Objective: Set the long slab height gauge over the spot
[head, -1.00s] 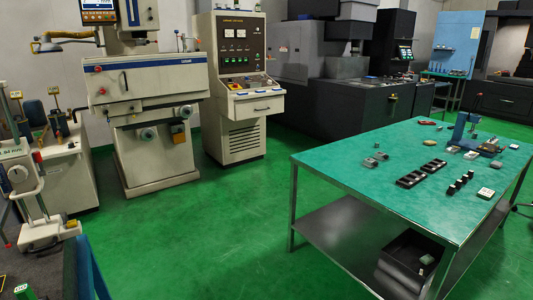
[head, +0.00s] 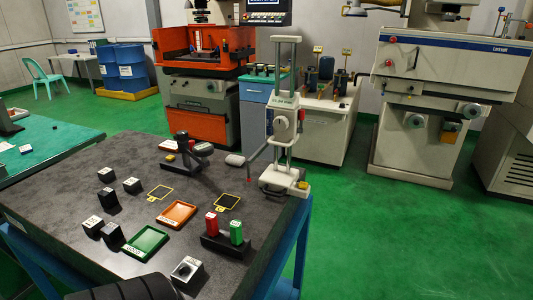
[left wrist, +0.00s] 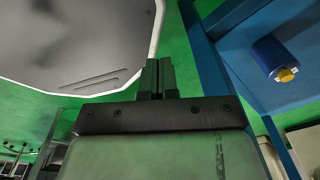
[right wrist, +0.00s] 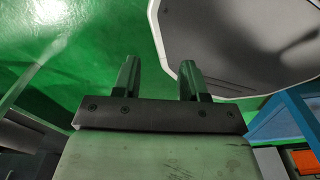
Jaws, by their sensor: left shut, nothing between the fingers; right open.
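A tall white height gauge (head: 284,122) stands upright at the far right corner of the dark table (head: 85,195), with a round dial and a thin arm reaching left. Its pale base (head: 272,184) is on the tabletop. Two yellow-outlined spots lie on the table left of it: one spot (head: 160,192) near the middle and another spot (head: 228,202) closer to the gauge. I cannot tell which is meant. My left gripper (left wrist: 157,68) is shut and empty. My right gripper (right wrist: 160,75) is open and empty. Neither gripper shows in the head view.
An orange tray (head: 177,215), a green tray (head: 145,242), a holder with red and green blocks (head: 226,243), several dark blocks (head: 107,197) and a dark stand (head: 187,150) share the table. Machines stand behind. Green floor is open at right.

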